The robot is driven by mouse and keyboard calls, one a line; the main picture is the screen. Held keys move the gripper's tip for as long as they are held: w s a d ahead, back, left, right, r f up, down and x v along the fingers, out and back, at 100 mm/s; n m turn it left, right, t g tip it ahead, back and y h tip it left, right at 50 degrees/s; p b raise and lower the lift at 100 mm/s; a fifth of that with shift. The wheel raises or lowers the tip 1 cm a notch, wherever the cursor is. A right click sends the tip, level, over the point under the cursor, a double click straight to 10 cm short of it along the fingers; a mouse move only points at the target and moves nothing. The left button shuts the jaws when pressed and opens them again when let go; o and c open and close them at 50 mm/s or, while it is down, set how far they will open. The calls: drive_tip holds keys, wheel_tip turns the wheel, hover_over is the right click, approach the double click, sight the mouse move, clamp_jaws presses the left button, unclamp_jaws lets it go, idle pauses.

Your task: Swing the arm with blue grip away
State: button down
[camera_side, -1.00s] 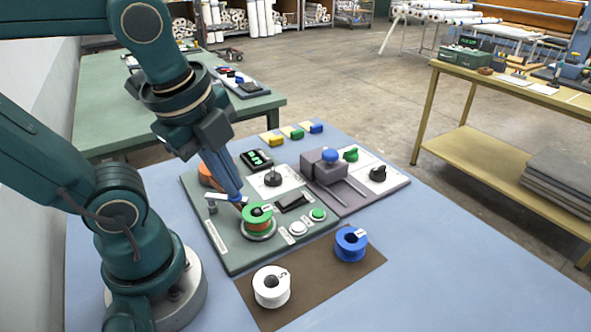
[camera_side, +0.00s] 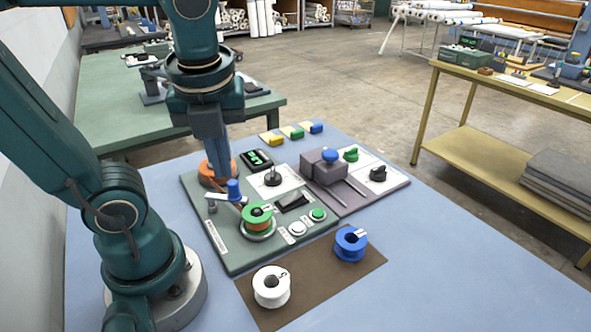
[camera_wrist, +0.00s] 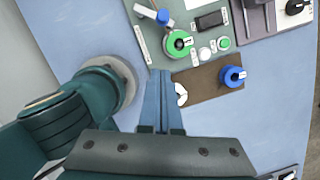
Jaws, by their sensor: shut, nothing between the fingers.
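The blue grip (camera_side: 234,190) stands upright on a pale swing arm (camera_side: 216,195) on the green machine base, just left of the green-flanged spool (camera_side: 258,213). The grip (camera_wrist: 163,17) also shows at the top of the wrist view, beyond my fingertips. My gripper (camera_side: 222,178) is shut and empty, with its fingers pointing down. In the side view its tips appear just above and behind the grip; the wrist view (camera_wrist: 161,73) shows them apart from it. The orange roll (camera_side: 207,175) is partly hidden behind my fingers.
A black knob (camera_side: 272,178), a dark switch (camera_side: 292,201) and white and green buttons (camera_side: 317,214) sit on the base. A grey block with a blue knob (camera_side: 330,156) is to the right. White (camera_side: 271,287) and blue (camera_side: 351,244) spools stand on a brown mat (camera_side: 310,283).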

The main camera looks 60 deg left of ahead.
approach(240, 196)
drive_tip(key=s+d+f, duration=0.2)
drive_tip(key=f, duration=0.1)
drive_tip(key=s+d+f, duration=0.1)
drive_tip(key=d, duration=0.1)
drive_tip(key=shift+f, duration=0.3)
drive_tip(key=shift+w+a+f, duration=0.15)
drive_tip(key=shift+w+a, duration=0.05)
drive_tip(key=shift+a, duration=0.2)
drive_tip(key=shift+w+a+f, duration=0.2)
drive_tip(key=shift+a, duration=0.15)
drive_tip(key=shift+w+a, duration=0.3)
drive_tip(key=shift+a, duration=0.35)
drive_tip(key=shift+w+a, duration=0.25)
drive_tip(key=shift+a, duration=0.35)
